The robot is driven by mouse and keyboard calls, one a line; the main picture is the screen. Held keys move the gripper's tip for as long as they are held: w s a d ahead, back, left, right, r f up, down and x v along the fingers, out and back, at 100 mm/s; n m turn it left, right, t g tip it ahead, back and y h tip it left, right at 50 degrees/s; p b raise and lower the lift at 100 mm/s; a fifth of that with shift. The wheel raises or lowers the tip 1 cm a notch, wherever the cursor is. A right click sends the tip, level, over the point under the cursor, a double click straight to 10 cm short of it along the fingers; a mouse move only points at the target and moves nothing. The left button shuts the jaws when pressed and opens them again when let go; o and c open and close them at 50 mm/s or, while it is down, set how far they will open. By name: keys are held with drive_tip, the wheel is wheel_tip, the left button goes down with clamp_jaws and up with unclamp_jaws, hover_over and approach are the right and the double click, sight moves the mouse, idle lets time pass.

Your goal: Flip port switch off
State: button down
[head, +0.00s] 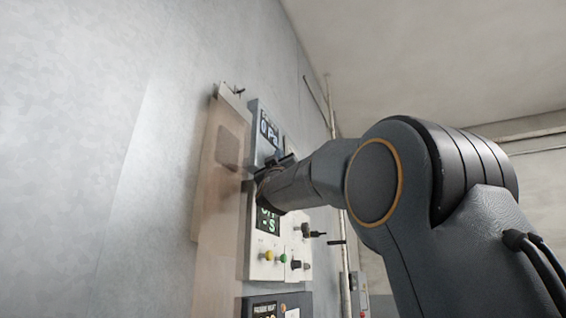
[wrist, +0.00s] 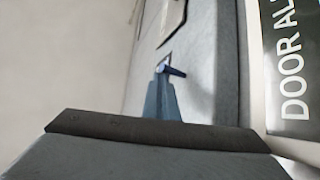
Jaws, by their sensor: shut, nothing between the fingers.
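My gripper (head: 274,166) is at the wall panels in the head view, in front of the lower part of a grey box (head: 256,132) with a "0 Pa" type display. In the wrist view my gripper (wrist: 162,80) is shut, its narrow fingers pointing at a grey panel face (wrist: 208,65). A small dark blue peg (wrist: 174,71) shows right at the fingertips. It may be the port switch lever, but I cannot tell for sure, nor whether the fingers touch it. No switch label is readable, and my gripper and wrist hide part of the panels in the head view.
A white control panel (head: 264,248) with a green-lit display, yellow and green buttons and black knobs sits below. A tan translucent strip (head: 214,180) hangs to the left. In the wrist view a "DOOR AL..." sign (wrist: 292,65) is close at right. Another panel (head: 262,303) is lower.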

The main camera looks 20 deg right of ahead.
drive_tip(key=b+v, duration=0.3)
drive_tip(key=v, duration=0.4)
drive_tip(key=shift+s+f, duration=0.2)
drive_tip(key=shift+f, duration=0.15)
drive_tip(key=shift+a+r, duration=0.1)
idle(0.4)
